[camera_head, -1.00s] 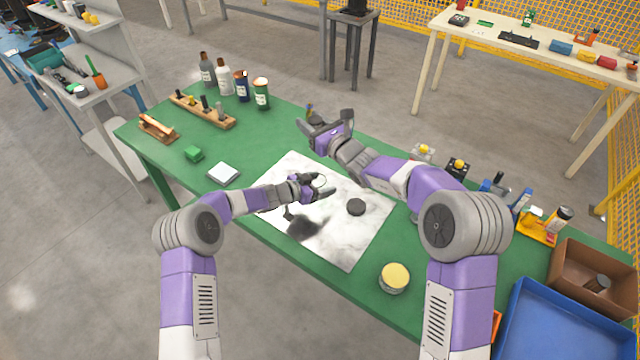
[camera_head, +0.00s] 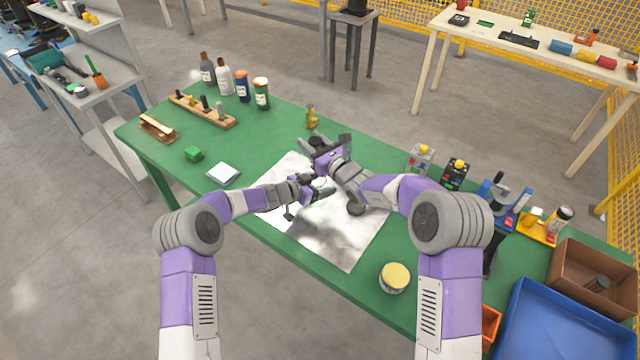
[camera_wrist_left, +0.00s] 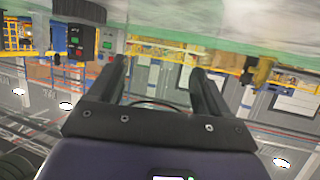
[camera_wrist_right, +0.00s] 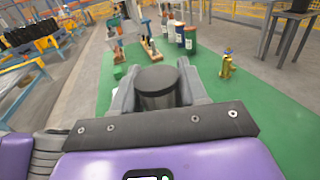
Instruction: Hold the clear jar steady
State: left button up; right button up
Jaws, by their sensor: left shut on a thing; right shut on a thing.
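The clear jar (camera_head: 323,182) is hard to make out. It shows as a faint round outline at my left gripper (camera_head: 319,186), low over the white marbled mat (camera_head: 345,248). In the left wrist view a thin curved rim (camera_wrist_left: 155,102) shows between the fingers, which are shut on the jar. My right gripper (camera_head: 325,146) is just beyond the left one. In the right wrist view it is shut on a dark grey cylinder (camera_wrist_right: 157,86) with a flat top.
A yellow-topped tin (camera_head: 395,277) stands near the front edge. Several bottles (camera_head: 241,86), a wooden rack (camera_head: 203,112) and a brass figure (camera_head: 312,119) stand at the back. A blue tray (camera_head: 560,325) and brown box (camera_head: 572,268) are at right.

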jog(key=shift+f, duration=3)
jog(key=o, duration=1.1)
jog(key=v, duration=1.2)
pick_arm(q)
jog(key=o, duration=1.1)
